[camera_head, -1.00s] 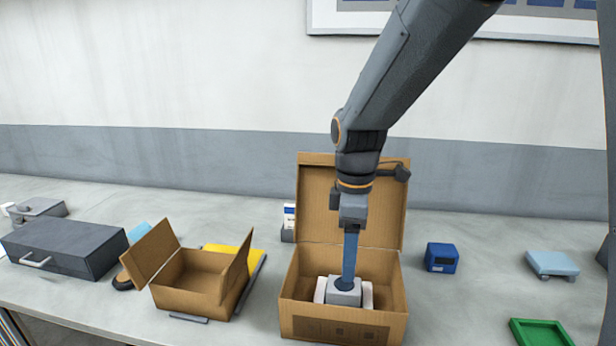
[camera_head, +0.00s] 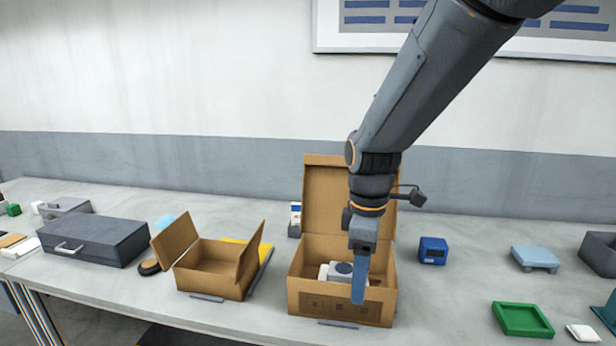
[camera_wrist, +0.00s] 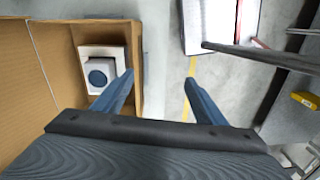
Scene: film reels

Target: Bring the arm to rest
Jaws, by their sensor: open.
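My gripper (camera_head: 358,298) hangs in front of the large open cardboard box (camera_head: 308,296), its fingers crossing the box's front wall in the head view. In the wrist view my gripper (camera_wrist: 159,80) is open, with nothing between the two blue fingers. The left finger overlaps the box's edge there. A pale grey block with a dark round top (camera_head: 341,270) sits inside the box, left of the fingers. The block also shows in the wrist view (camera_wrist: 98,76), apart from the fingers.
A smaller open cardboard box (camera_head: 211,283) and a dark grey case (camera_head: 85,240) stand to the left. A blue box (camera_head: 433,251), a light blue scale-like thing (camera_head: 535,257) and a green tray (camera_head: 521,333) lie right. The large box's lid (camera_head: 325,190) stands up behind.

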